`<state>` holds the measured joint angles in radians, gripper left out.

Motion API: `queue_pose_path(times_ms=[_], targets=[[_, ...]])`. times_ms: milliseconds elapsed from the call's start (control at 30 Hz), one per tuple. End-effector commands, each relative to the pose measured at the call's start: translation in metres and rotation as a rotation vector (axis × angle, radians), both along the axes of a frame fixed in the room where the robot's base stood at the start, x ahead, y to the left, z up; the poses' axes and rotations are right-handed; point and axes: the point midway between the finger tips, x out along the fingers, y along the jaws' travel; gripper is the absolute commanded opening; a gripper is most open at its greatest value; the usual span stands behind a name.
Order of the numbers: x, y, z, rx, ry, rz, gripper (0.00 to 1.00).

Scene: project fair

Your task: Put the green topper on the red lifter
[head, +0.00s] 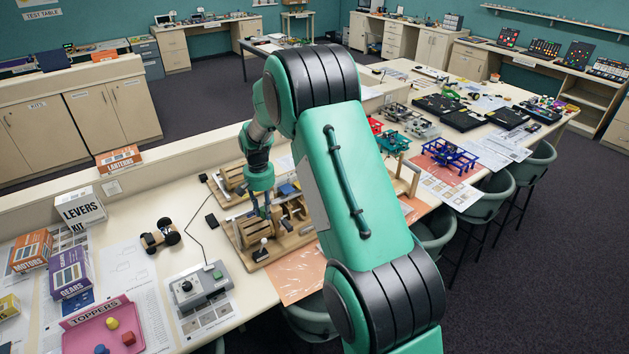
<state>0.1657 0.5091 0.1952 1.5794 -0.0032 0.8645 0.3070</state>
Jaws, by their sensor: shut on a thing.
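My gripper (262,209) hangs, pointing down, over a wooden mechanism on the near table, left of my arm's large links. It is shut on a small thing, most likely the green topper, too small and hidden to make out. The pink toppers tray (76,343) at the lower left holds a yellow, a red and a blue topper; no green one shows there. The wooden mechanisms (262,240) stand on boards under my gripper. I cannot tell which is the red lifter. Whether the gripper touches the mechanism is unclear.
A grey control box (197,287) and a small wheeled car (160,236) stand left of the mechanisms. A blue frame (449,155) stands beyond my arm. Stools line the table's right edge.

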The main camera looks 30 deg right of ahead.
Motion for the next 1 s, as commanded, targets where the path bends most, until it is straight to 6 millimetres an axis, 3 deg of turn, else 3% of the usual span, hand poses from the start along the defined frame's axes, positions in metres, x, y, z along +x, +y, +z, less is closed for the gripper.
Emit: queue_pose_path(times_ms=[33,200,500,700,1000], targets=[[-0.005,-0.021,0.006,-0.001,-0.001,-0.032,0.09],[-0.022,-0.081,0.022,0.000,0.001,-0.129,0.09],[-0.058,-0.166,0.045,-0.001,0.001,-0.272,0.09],[-0.071,-0.192,0.051,0.000,0.003,-0.319,0.09],[-0.075,-0.198,0.052,0.000,0.004,-0.328,0.09]])
